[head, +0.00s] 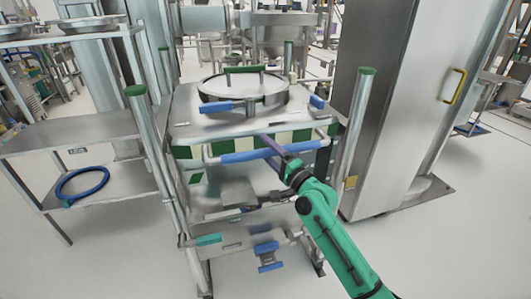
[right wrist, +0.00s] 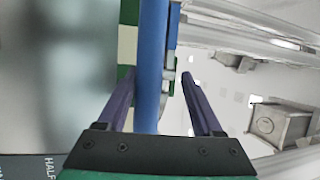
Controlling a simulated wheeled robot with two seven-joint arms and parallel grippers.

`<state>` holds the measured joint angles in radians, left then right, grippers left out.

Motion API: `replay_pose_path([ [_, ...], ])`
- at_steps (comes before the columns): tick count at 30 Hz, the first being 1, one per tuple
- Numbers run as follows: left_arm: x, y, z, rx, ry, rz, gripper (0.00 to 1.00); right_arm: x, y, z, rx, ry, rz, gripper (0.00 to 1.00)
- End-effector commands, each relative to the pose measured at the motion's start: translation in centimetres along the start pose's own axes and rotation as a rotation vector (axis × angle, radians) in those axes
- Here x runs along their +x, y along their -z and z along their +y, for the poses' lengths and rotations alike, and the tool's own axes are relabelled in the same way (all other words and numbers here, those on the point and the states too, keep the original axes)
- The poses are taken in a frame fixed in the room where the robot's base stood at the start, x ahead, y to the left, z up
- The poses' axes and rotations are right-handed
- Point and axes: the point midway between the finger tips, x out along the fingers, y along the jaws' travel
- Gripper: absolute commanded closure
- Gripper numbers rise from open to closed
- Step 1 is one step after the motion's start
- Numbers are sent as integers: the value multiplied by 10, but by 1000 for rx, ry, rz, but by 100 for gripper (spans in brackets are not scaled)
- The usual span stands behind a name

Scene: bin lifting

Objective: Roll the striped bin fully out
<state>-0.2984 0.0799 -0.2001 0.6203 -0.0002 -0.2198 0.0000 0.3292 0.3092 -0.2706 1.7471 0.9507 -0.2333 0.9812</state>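The striped bin (head: 196,150) is a steel bin with a green and cream band, standing between upright posts with green caps in the middle of the head view. A blue-sleeved handle bar (head: 238,156) runs across its front. My right gripper (head: 279,150) is at the right part of this bar. In the right wrist view, the bar (right wrist: 151,60) passes between the two spread purple fingers (right wrist: 159,76), nearer the left one. The gripper is open, with a gap on the right side. My left gripper is not in view.
A steel shelf table (head: 75,132) with a coiled blue hose (head: 82,184) stands at the left. A tall steel cabinet (head: 410,110) stands close on the right. The light floor (head: 110,265) in front is clear.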

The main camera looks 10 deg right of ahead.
Motion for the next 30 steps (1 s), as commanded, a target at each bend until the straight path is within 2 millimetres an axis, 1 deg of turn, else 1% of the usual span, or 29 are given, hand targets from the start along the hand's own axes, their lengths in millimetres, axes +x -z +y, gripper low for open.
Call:
replay_pose_path([
  [10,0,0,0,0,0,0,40,-1,-2,6,4,-12,-4,34],
  [14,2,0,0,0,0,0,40,-8,-2,8,5,-15,-4,34],
  [17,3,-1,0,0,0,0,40,-23,-2,9,4,-15,-4,34],
  [20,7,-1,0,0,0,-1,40,-44,-2,10,5,-16,-4,34],
  [23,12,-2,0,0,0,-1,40,-70,-2,10,2,-17,-5,34],
  [27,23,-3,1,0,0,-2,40,-110,-2,11,2,-17,-5,34],
  [30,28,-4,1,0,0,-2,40,-131,-2,10,2,-15,-4,34],
])
